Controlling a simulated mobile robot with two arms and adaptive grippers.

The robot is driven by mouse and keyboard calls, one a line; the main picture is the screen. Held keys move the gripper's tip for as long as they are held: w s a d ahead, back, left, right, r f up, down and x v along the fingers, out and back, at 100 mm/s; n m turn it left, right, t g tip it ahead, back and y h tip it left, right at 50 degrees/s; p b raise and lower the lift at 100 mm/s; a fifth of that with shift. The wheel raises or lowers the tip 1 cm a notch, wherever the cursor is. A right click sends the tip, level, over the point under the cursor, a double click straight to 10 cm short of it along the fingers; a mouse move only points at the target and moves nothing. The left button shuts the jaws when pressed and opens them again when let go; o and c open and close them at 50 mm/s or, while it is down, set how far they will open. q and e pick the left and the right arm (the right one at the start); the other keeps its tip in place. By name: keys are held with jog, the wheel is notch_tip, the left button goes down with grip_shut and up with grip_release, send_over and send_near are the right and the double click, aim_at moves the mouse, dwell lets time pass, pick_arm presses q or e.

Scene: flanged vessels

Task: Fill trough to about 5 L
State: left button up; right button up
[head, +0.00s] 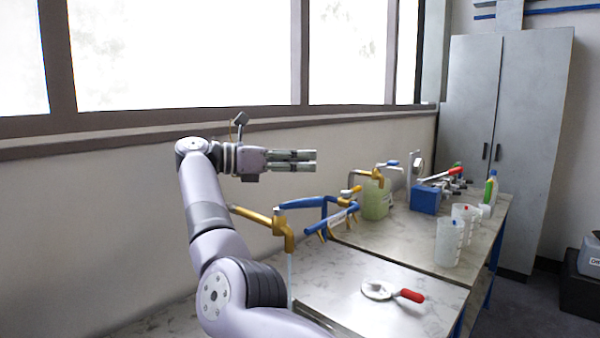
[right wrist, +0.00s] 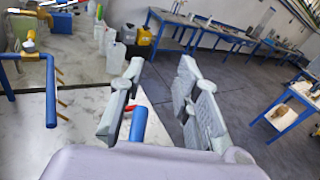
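A brass tap (head: 283,230) stands over the near bench, and a thin pale stream, which looks like water, falls from its spout. Where the stream lands is hidden behind my right arm. I cannot make out the trough clearly; only a dark edge (head: 325,321) shows low beside the arm. My right gripper (head: 316,161) is raised in front of the wall under the window, left of and above the blue pipes, touching nothing. In the right wrist view its fingers (right wrist: 160,95) stand apart with nothing held between them. My left gripper is not in view.
Blue pipes (head: 320,203) with brass fittings stand behind the tap. A red-handled round tool (head: 378,290) lies on the bench. Farther back are a greenish jug (head: 376,200), a blue box (head: 425,198) and clear beakers (head: 449,242). The bench around the tool is clear.

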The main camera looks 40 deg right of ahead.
aim_at(301, 204)
jog(key=s+d+m+t+y, duration=0.1)
jog(key=m+t, duration=0.1)
jog(key=d+m+t+y+b, duration=0.1)
jog(key=m+t+y, duration=0.1)
jog(key=m, duration=0.1)
jog(key=s+d+m+t+y, duration=0.1)
jog(key=m+t+y, duration=0.1)
jog(key=m, duration=0.1)
jog(key=shift+s, duration=0.3)
jog(key=c, duration=0.4)
jog(key=m+t+y+b, duration=0.1)
jog(key=m+t+y, duration=0.1)
jog(key=m, duration=0.1)
jog(key=shift+s+t, duration=0.15)
jog(key=shift+t, duration=0.15)
jog(key=shift+c, duration=0.6)
jog(key=m+t+y, duration=0.1)
jog(key=m+t, duration=0.1)
jog(key=shift+m+y, duration=0.3)
grip_shut()
jog(key=w+d+f+m+t+y, duration=0.2)
jog(key=w+f+m+t+y, duration=0.1)
jog(key=w+f+m+t, duration=0.3)
jog(key=shift+s+a+f+g, duration=0.3)
jog(key=shift+s+a+g, duration=0.1)
jog(key=shift+s+a, duration=0.15)
jog(key=shift+s+a+f+g, duration=0.25)
jog(key=shift+s+a+g, duration=0.2)
jog(key=shift+s, duration=0.2)
